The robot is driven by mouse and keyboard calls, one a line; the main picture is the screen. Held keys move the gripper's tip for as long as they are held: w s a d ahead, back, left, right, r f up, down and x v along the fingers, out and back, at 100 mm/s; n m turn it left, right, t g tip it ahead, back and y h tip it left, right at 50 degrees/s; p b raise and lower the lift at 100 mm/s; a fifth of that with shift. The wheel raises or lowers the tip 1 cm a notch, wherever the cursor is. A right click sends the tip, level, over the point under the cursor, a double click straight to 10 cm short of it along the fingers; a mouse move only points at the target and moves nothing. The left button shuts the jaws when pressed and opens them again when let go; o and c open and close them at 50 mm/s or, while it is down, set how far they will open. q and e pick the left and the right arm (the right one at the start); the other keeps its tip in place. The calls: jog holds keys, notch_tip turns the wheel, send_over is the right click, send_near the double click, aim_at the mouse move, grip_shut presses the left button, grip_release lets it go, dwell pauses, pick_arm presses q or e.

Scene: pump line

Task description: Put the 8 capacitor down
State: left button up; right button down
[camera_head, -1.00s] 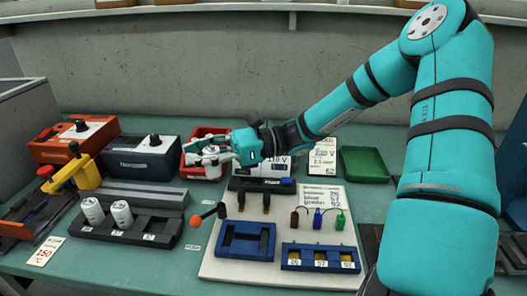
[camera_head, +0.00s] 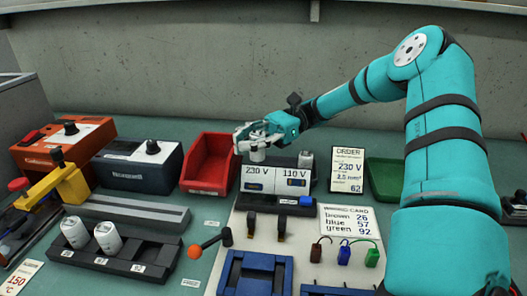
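My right gripper (camera_head: 258,138) is at the back middle, above the rear of the box marked 230 V and 110 V (camera_head: 275,181). Its fingers look closed around a pale cylinder, the capacitor (camera_head: 258,156), whose lower part shows below them. Its number cannot be read, and the box front hides whether its bottom touches anything. Two white capacitors, one at the left (camera_head: 75,232) and one beside it (camera_head: 107,238), stand tilted in the black rack (camera_head: 150,257) at the left. The rack's right place is empty. My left gripper is not in view.
An empty red bin (camera_head: 208,188) stands left of the gripper. A grey cylinder (camera_head: 306,160) stands behind the 110 V side. The order card (camera_head: 347,169) and green tray (camera_head: 384,180) are to the right. A blue-grey device (camera_head: 138,165) stands at the left.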

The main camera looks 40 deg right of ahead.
aim_at(263, 154)
jog(key=d, duration=0.3)
jog(key=shift+w+d+f, duration=0.15)
jog(key=shift+d+f, duration=0.1)
jog(key=f, duration=0.1)
jog(key=d+f, duration=0.1)
jog(key=f+b, duration=0.1)
jog(key=shift+d+f, duration=0.25)
jog(key=shift+d, duration=0.1)
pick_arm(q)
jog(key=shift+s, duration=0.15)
pick_arm(e)
jog(key=shift+f+b, duration=0.25)
jog(key=shift+b, duration=0.15)
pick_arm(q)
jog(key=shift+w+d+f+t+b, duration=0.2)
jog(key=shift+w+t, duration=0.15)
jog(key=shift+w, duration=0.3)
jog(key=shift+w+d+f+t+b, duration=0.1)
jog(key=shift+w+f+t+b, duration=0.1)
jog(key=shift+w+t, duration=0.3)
pick_arm(e)
jog(key=shift+f, duration=0.35)
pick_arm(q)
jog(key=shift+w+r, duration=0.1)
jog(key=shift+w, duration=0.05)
